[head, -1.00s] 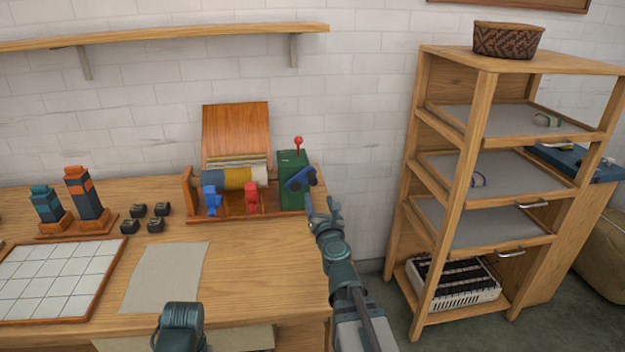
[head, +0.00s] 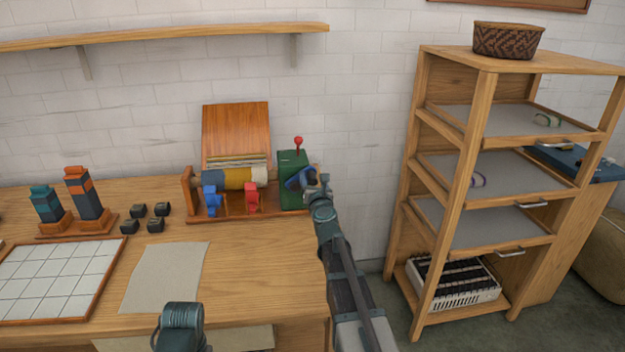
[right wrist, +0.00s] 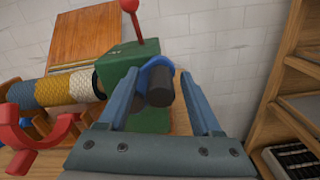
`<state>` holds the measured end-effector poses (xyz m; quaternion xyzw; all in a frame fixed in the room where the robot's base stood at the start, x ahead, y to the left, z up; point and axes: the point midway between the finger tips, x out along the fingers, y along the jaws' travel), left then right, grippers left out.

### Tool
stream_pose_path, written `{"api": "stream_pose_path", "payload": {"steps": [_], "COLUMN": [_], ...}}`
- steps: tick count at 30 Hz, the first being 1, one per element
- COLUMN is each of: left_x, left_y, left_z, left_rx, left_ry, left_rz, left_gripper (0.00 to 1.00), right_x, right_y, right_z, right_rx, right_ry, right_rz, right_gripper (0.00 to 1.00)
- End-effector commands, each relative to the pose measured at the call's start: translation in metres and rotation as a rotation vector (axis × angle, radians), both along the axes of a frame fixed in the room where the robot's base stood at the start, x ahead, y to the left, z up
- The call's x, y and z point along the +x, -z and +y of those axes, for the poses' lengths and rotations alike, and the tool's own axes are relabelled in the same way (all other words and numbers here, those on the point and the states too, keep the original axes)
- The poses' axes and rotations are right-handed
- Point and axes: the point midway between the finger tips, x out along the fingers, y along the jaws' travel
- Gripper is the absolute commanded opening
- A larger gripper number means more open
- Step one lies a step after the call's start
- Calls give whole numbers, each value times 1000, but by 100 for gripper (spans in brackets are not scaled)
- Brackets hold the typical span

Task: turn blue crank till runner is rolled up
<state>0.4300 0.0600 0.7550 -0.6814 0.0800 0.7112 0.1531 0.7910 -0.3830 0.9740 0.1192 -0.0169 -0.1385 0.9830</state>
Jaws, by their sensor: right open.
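The blue crank (head: 296,179) is on the right side of a green box (head: 291,163) at the end of the roller stand. In the right wrist view the crank (right wrist: 157,64) shows a dark handle (right wrist: 160,88). My right gripper (head: 318,181) is open at the crank; its two fingers stand on either side of the handle in the right wrist view (right wrist: 160,76). It partly hides the crank in the head view. The runner (head: 239,177), striped blue, yellow and white, is wound around the roller.
A red-knobbed lever (head: 298,143) rises from the green box. Blue (head: 211,201) and red (head: 251,197) pieces stand before the roller. A wooden shelf rack (head: 456,170) stands to the right. The table front holds a cloth (head: 165,278).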

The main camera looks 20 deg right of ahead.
Motion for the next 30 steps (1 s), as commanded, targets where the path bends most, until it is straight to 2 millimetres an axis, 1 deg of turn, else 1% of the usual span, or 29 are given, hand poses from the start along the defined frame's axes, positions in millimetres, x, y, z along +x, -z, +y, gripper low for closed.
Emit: {"api": "stream_pose_path", "payload": {"steps": [1,2,3,5,6,12,30], "left_x": [0,0,0,0,0,0,0], "left_y": [0,0,0,0,0,0,0], "left_z": [0,0,0,0,0,0,0], "left_rx": [0,0,0,0,0,0,0], "left_ry": [0,0,0,0,0,0,0], "left_rz": [0,0,0,0,0,0,0], "left_gripper": [50,50,50,50,50,50,50], "right_x": [0,0,0,0,0,0,0], "right_y": [0,0,0,0,0,0,0], "right_z": [0,0,0,0,0,0,1], "right_rx": [0,0,0,0,0,0,0], "right_ry": [0,0,0,0,0,0,-2], "right_rz": [0,0,0,0,0,0,0], "right_gripper": [66,60,53,42,35,0,0]}}
